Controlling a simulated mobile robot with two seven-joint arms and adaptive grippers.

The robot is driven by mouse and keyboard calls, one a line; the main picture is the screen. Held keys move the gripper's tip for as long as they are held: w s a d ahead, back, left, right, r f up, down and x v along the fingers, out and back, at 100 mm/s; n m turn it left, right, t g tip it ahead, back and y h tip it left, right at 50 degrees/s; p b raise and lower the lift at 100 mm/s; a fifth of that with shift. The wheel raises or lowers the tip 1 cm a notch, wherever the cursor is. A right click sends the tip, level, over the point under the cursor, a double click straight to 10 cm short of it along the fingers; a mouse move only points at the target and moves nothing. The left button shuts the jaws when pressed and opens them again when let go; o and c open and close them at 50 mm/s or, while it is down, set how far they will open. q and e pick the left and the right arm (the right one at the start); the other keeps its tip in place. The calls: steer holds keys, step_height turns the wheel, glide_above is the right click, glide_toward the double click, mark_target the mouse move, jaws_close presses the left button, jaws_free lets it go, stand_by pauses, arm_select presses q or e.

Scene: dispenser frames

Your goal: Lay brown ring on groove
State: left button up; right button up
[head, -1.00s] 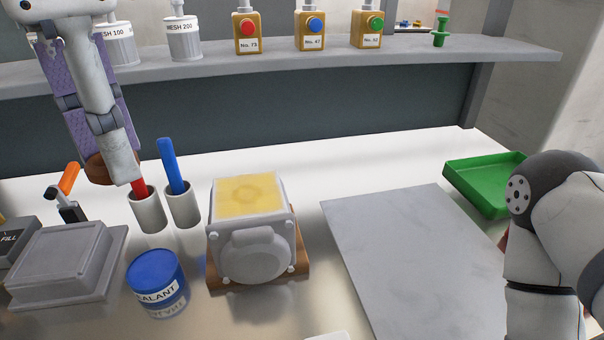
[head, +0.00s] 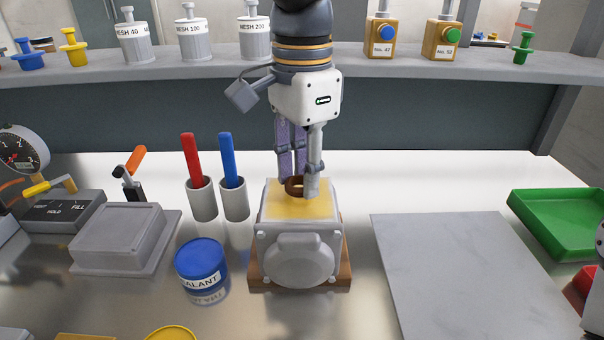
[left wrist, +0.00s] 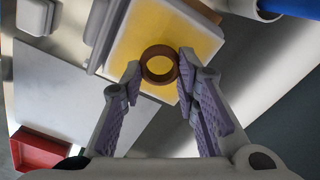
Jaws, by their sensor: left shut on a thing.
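My left gripper (head: 301,187) is shut on the brown ring (head: 294,190), which sits between its fingertips. The ring is directly over the yellow top face (head: 300,209) of the grey housing (head: 299,240). In the left wrist view, the ring (left wrist: 160,81) is gripped at its two sides, with yellow showing through its hole. I cannot tell whether the ring touches the yellow face. The groove in that face is hidden under the ring and fingers.
Cups holding a red (head: 192,158) and a blue stick (head: 227,160) stand left of the housing. A blue sealant tin (head: 201,256) is at front left. A grey plate (head: 455,265) lies right, with a green tray (head: 570,221) beyond. A shelf (head: 190,70) runs behind.

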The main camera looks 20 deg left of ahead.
arm_select(q)
steer(key=shift+f, duration=0.45)
steer(key=shift+f, duration=0.15)
steer(key=o, duration=0.8)
step_height(320, 180, up, 12)
steer(key=shift+r, duration=0.15)
